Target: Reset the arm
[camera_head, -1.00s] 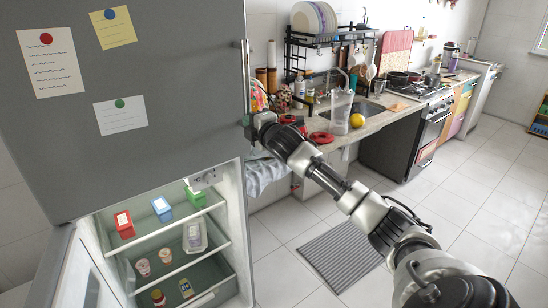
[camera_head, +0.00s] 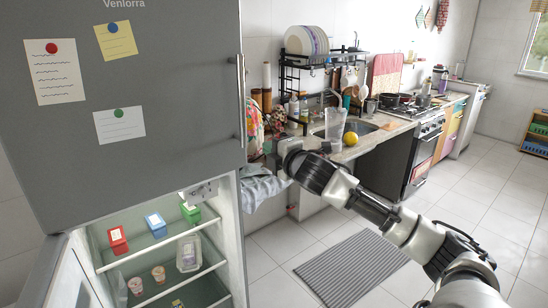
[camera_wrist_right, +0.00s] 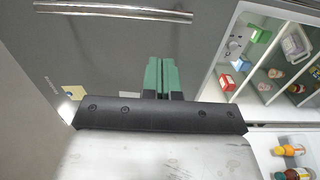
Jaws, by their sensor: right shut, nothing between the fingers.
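My right arm (camera_head: 390,215) reaches in from the lower right of the head view. Its gripper (camera_head: 270,157) is just right of the grey fridge's edge, near the lower end of the long vertical handle (camera_head: 241,100). In the right wrist view the green fingers (camera_wrist_right: 160,76) are together with nothing between them. They point toward the grey upper door (camera_wrist_right: 120,50), and the handle (camera_wrist_right: 115,12) shows beyond them. I cannot tell the exact gap between fingertips and door. My left gripper is not in view.
The fridge's lower compartment is open, with several small items on its shelves (camera_head: 165,245). Its lower door (camera_head: 65,275) stands open at the left. A counter (camera_head: 370,140) with sink, dish rack (camera_head: 310,60) and stove (camera_head: 425,130) runs behind the arm. The floor at right is clear.

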